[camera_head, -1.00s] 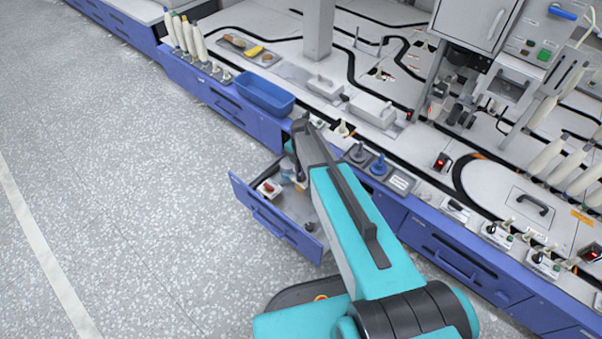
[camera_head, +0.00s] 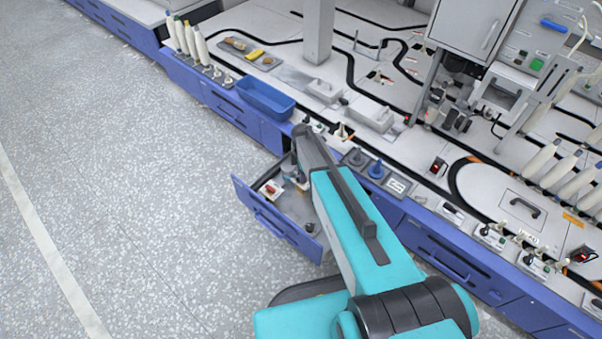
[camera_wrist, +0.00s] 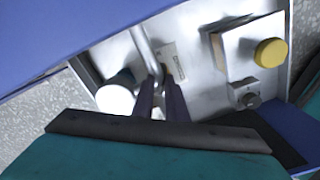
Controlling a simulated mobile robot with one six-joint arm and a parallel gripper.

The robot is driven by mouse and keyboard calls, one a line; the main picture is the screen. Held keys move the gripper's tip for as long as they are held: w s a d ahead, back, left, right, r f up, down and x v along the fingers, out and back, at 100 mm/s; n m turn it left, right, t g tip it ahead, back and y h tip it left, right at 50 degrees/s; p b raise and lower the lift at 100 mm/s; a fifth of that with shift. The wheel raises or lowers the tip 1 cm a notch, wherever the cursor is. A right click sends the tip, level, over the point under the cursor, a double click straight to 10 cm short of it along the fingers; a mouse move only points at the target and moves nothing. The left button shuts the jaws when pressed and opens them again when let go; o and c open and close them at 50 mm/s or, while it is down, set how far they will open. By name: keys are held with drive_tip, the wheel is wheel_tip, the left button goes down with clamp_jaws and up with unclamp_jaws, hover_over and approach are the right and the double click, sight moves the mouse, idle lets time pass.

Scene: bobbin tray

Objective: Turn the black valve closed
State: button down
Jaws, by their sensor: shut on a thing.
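A black valve knob (camera_head: 357,157) stands on a small grey panel on the bench, beside a blue knob (camera_head: 376,169). The exact grip is blurred. A white cylinder (camera_wrist: 116,93) is left of the fingers. A yellow knob on a white block (camera_wrist: 270,53) and a small dark grey knob (camera_wrist: 250,100) are to the right, apart from the fingers.
The pulled-out drawer front (camera_head: 275,220) juts out from the blue cabinet. A blue bin (camera_head: 265,98) sits on the bench edge above it. Several white bobbins (camera_head: 187,40) stand at the far left. The speckled floor (camera_head: 120,180) at left is clear.

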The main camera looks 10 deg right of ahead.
drive_tip(key=m+p, duration=0.1)
drive_tip(key=m, duration=0.2)
drive_tip(key=m+p, duration=0.2)
drive_tip(key=m, duration=0.1)
drive_tip(key=shift+s+d, duration=0.15)
drive_tip(key=shift+s, duration=0.05)
drive_tip(key=m+p, duration=0.1)
drive_tip(key=m, duration=0.4)
drive_tip(key=shift+m, duration=0.4)
drive_tip(key=c, duration=1.8)
unclamp_jaws()
drive_tip(key=shift+o, duration=0.2)
drive_tip(key=shift+w, duration=0.1)
drive_tip(key=shift+r+p, duration=0.3)
drive_tip(key=shift+r, duration=0.15)
wheel_tip(320, 180, up, 13)
drive_tip(key=p, duration=0.1)
